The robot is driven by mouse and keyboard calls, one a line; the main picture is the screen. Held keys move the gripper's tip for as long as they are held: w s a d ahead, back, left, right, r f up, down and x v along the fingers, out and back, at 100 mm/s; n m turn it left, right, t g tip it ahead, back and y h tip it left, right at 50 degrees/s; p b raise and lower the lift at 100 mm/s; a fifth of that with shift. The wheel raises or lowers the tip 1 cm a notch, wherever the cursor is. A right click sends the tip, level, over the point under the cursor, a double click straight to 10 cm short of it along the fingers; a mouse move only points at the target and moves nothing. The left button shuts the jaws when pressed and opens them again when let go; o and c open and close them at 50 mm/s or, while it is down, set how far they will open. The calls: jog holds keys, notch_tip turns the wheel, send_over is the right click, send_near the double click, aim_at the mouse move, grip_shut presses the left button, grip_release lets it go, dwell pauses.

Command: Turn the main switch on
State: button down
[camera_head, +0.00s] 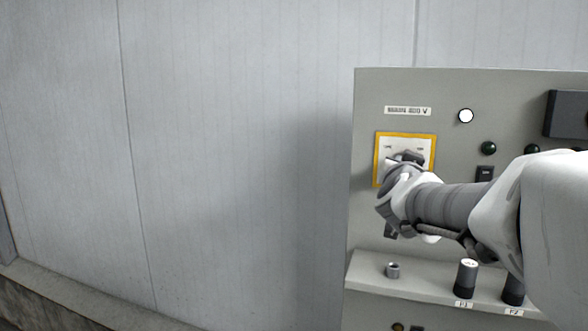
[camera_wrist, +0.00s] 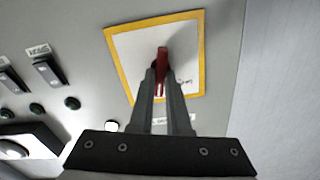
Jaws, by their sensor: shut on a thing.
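The main switch has a red handle (camera_wrist: 163,58) in front of a white plate with a yellow border (camera_wrist: 196,60), seen in the wrist view. In the head view the yellow-bordered plate (camera_head: 377,160) is on the upper left of a grey control panel (camera_head: 362,100). My gripper (camera_wrist: 161,80) is shut on the red handle, its two fingers on either side of it. In the head view my gripper (camera_head: 404,162) is in front of the plate and hides the handle and the plate's lower part.
A white lamp (camera_head: 466,116), a dark green button (camera_head: 488,148) and a black switch (camera_head: 485,174) are right of the plate. A ledge below carries black knobs (camera_head: 466,280) and a small metal socket (camera_head: 393,270). A bare wall (camera_head: 230,150) fills the left.

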jog(key=m+b, duration=0.2)
jog(key=m, duration=0.3)
jog(key=shift+d+m, duration=0.15)
jog(key=shift+m, duration=0.25)
jog(key=shift+b, duration=0.3)
jog(key=c, duration=0.9)
grip_release()
jog(key=shift+s+f, duration=0.1)
jog(key=shift+s, duration=0.05)
